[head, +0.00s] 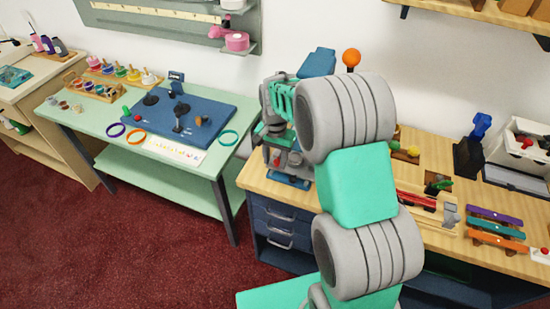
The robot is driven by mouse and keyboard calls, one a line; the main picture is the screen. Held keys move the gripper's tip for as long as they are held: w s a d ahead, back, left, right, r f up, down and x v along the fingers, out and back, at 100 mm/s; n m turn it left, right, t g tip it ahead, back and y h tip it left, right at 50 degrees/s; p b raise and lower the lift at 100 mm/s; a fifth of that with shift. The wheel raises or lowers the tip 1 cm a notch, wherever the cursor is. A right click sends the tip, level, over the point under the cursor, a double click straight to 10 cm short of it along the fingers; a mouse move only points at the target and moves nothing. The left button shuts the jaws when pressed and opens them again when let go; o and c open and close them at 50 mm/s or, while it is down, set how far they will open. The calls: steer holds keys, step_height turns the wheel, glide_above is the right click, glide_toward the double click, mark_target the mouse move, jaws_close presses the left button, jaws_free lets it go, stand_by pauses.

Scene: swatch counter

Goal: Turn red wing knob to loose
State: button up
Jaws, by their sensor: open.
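A small red part (277,159), possibly the red wing knob, shows on a grey and blue device (290,180) at the left end of the wooden workbench. It is too small to tell its shape or how it is turned. My gripper (270,140) is at the end of my teal and grey arm, just above and in front of this device, and is open. My own arm hides much of the gripper and the device, so I cannot tell whether the fingers are around the red part or apart from it.
The wooden workbench (250,178) carries a red bar tool (415,200), coloured bars (495,230) and a white box (515,150) to the right. A green table (95,150) with a blue board (215,110) stands left. Red carpet (130,250) is clear in front.

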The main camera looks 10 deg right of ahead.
steer(key=shift+f, duration=0.25)
steer(key=shift+c, duration=0.5)
jaws_close()
